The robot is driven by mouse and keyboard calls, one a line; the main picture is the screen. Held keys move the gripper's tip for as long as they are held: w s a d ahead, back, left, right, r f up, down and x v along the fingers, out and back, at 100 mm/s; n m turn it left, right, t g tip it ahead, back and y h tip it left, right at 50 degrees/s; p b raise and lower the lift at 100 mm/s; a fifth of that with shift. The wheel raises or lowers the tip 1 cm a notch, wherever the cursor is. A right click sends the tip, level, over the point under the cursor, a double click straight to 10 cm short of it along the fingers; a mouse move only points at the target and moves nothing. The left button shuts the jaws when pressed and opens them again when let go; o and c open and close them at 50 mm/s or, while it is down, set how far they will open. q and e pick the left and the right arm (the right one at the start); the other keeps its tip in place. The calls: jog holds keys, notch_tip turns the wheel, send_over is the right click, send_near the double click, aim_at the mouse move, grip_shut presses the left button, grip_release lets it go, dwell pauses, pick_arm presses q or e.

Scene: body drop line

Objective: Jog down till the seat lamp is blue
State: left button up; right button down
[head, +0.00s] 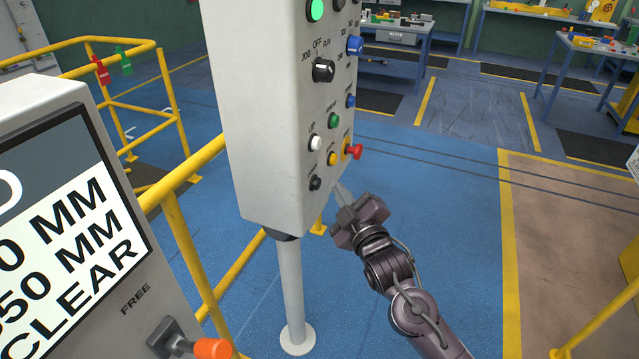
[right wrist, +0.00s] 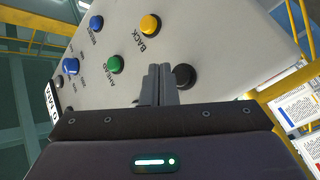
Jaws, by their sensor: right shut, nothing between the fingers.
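The control box (head: 270,120) stands on a post, its buttons facing right. A black button (head: 315,183) is lowest on its face, below a white button (head: 315,143) marked UP; the black one's label is too small to read. A black selector (head: 322,70) sits under JOG, OFF and RUN. A lamp at the top (head: 316,10) glows green; I cannot tell whether it is the seat lamp. My right gripper (head: 342,192) is shut and empty, its tips just right of the black button. In the right wrist view a black button (right wrist: 185,76) is beside the fingertips (right wrist: 160,70); contact is unclear. My left gripper is out of view.
A red stop button (head: 354,152), green button (head: 333,120) and yellow button (head: 332,158) are close to the gripper. A screen (head: 60,220) at left reads CLEAR above an orange-handled lever (head: 212,348). Yellow rails (head: 185,170) run behind the box. Floor right is open.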

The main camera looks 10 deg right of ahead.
jog(key=shift+s+d+r+p, duration=0.1)
jog(key=shift+s+d+p, duration=0.1)
jog(key=shift+s+d, duration=0.4)
jog(key=shift+s+d+f+p, duration=0.15)
jog(key=shift+s+d, duration=0.2)
jog(key=shift+d, duration=0.4)
jog(key=shift+s+d+r+p, duration=0.2)
jog(key=shift+s+d, duration=0.25)
jog(key=shift+d, duration=0.25)
